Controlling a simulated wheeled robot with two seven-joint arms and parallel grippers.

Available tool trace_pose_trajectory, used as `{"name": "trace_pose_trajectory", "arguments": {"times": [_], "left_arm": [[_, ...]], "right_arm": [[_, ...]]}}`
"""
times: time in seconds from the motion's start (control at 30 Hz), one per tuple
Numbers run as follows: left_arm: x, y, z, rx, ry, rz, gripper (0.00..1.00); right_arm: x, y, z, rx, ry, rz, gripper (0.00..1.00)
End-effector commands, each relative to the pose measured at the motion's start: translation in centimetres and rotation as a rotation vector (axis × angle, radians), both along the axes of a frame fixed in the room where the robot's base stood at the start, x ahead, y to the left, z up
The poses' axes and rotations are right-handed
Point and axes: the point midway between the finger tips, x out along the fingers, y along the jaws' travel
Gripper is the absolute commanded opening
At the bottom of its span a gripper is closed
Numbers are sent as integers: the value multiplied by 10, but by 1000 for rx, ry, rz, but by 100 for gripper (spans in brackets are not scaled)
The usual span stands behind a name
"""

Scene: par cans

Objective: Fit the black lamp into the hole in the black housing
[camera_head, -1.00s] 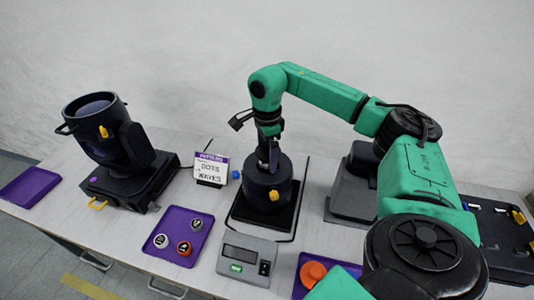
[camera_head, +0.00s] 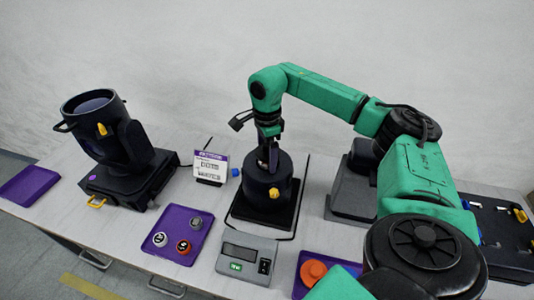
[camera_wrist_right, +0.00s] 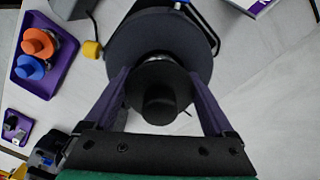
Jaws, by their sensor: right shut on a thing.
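The black housing (camera_head: 265,190) is a dark upright cylinder with a yellow knob on its side, standing on a dark base near the middle of the bench. My right gripper (camera_head: 268,160) points down at its top. In the right wrist view its two fingers (camera_wrist_right: 163,95) are shut on the black lamp (camera_wrist_right: 160,104), a dark disc with a round knob. A bright metallic part shows at the lamp's far edge, over the wider top of the housing (camera_wrist_right: 190,45). The hole is hidden under the lamp, so I cannot tell how far in it sits. My left gripper is out of view.
A grey meter (camera_head: 246,260) stands in front of the housing. A purple tray (camera_head: 160,251) with small round parts is left of it. Another tray (camera_wrist_right: 25,80) holds orange and blue lamps. A sign (camera_head: 211,167) and a large spotlight (camera_head: 97,125) stand to the left.

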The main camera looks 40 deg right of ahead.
Motion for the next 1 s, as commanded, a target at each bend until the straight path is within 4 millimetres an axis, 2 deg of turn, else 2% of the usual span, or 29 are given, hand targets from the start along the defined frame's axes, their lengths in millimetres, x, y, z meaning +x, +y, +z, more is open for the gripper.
{"name": "trace_pose_trajectory", "arguments": {"times": [0.03,0.07,0.33,0.47,0.57,0.77,0.83,0.9,0.93,1.0], "left_arm": [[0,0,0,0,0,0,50],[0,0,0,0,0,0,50],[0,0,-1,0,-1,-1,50],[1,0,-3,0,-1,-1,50],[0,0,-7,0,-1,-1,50],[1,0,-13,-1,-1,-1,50],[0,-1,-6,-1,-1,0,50],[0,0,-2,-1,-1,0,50],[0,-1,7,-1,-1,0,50],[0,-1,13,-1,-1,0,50]], "right_arm": [[0,0,-1,0,-1,0,96],[0,0,-1,0,0,0,100],[0,0,-1,0,2,1,100],[1,0,9,0,-1,0,100],[1,0,26,1,-3,0,100],[1,1,83,2,-7,0,100],[1,1,108,2,-6,0,100],[0,0,125,0,-5,0,100],[0,0,135,0,-3,-1,100],[0,0,144,-1,-3,-1,100]]}}
